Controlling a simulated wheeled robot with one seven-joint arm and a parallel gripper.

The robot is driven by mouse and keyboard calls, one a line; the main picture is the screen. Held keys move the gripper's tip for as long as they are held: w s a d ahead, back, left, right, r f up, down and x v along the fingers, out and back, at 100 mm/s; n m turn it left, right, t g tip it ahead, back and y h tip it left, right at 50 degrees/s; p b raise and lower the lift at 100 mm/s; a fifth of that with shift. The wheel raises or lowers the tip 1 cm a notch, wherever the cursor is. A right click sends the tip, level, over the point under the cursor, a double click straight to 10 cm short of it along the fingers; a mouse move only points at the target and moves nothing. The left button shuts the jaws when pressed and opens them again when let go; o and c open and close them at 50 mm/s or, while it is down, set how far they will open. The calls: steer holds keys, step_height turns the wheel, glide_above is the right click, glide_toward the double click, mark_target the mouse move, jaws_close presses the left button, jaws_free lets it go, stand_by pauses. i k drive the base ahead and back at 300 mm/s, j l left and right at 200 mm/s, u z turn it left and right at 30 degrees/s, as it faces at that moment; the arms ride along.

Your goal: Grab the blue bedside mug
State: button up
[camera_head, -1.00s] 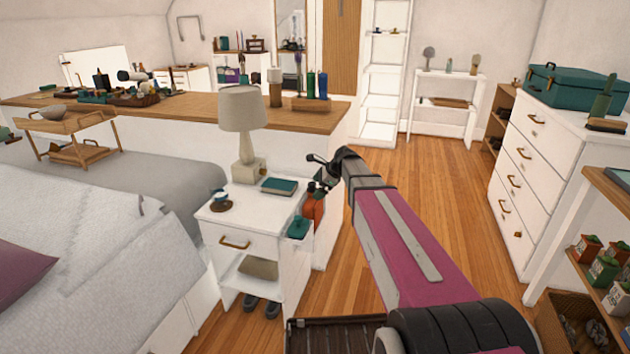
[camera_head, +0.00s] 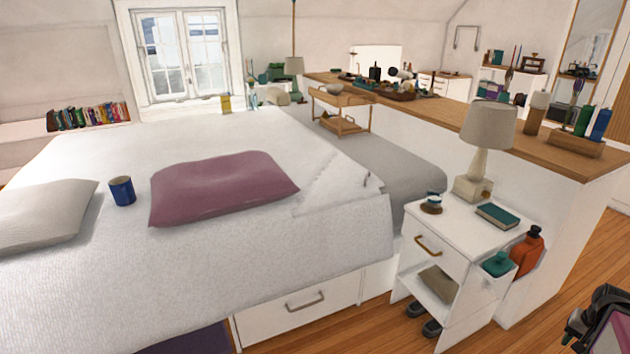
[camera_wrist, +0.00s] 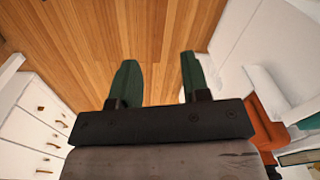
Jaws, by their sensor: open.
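A dark blue mug (camera_head: 122,191) stands upright on the white bed, between a pale pillow and a purple pillow. On the white nightstand (camera_head: 452,230) sits a small blue-and-white item (camera_head: 433,199) on a brown round base; I cannot tell exactly what it is. My gripper (camera_wrist: 155,80) is open and empty in the wrist view, its two green fingers apart above the wood floor. In the head view only part of my arm shows at the lower right edge, far from the blue mug.
The bed (camera_head: 250,270) fills the left and middle. The nightstand also holds a lamp (camera_head: 484,140) and a teal book (camera_head: 497,216). An orange bottle (camera_head: 526,250) is at its side. A long wooden-topped counter (camera_head: 450,110) runs behind. Bare wood floor (camera_head: 550,320) lies at the lower right.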

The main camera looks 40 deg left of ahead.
mark_target(121, 188)
steer(key=u, duration=1.65)
steer(key=i+u, duration=0.1)
steer(key=u, duration=0.3)
steer(key=i+u, duration=0.15)
steer(key=u, duration=0.25)
steer(key=i+u, duration=0.1)
steer(key=u, duration=0.3)
steer(key=i+u, duration=0.15)
steer(key=u, duration=0.25)
